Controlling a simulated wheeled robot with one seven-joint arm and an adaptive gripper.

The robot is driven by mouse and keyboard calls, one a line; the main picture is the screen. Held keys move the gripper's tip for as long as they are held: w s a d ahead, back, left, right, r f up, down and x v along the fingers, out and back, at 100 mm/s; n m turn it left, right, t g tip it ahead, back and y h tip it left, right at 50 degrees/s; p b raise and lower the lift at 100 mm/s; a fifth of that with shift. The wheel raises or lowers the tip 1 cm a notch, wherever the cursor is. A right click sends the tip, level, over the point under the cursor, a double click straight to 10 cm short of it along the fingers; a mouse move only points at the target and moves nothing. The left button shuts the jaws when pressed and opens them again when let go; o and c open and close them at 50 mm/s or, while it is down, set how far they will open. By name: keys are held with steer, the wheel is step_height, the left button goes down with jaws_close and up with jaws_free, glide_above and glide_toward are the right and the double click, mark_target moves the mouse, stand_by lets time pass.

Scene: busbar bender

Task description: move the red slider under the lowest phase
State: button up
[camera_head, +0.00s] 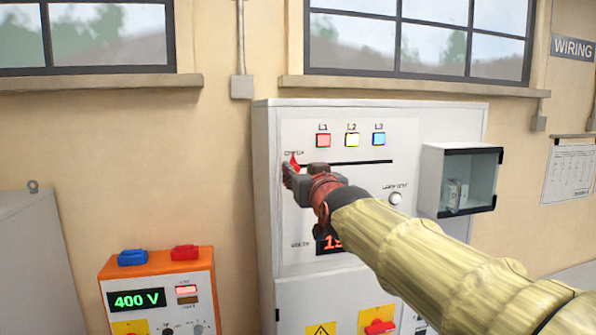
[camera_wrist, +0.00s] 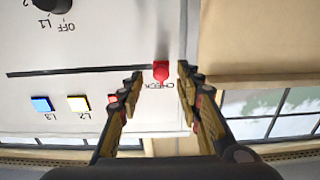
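The red slider (camera_head: 295,160) is at the left end of a black horizontal slot (camera_head: 350,162) on the cabinet panel, by the label CHECK and left of the L1 lamp. The lamps L1 (camera_head: 323,140), L2 (camera_head: 351,140) and L3 (camera_head: 378,139) are red, pale yellow and blue, above the slot. My gripper (camera_head: 291,172) is at the slider and partly covers it. In the upside-down wrist view, the slider (camera_wrist: 161,71) is between my open fingers (camera_wrist: 160,78), with gaps on both sides. The volts display (camera_head: 329,242) is mostly hidden by my arm; its reading cannot be told.
An orange unit (camera_head: 158,264) reading 400 V stands lower left, with blue and red parts on top.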

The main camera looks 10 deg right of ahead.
steer(key=shift+w+a+r, duration=0.1)
steer(key=shift+w+a, duration=0.05)
steer(key=shift+w, duration=0.6)
steer(key=shift+c, duration=1.3)
jaws_close()
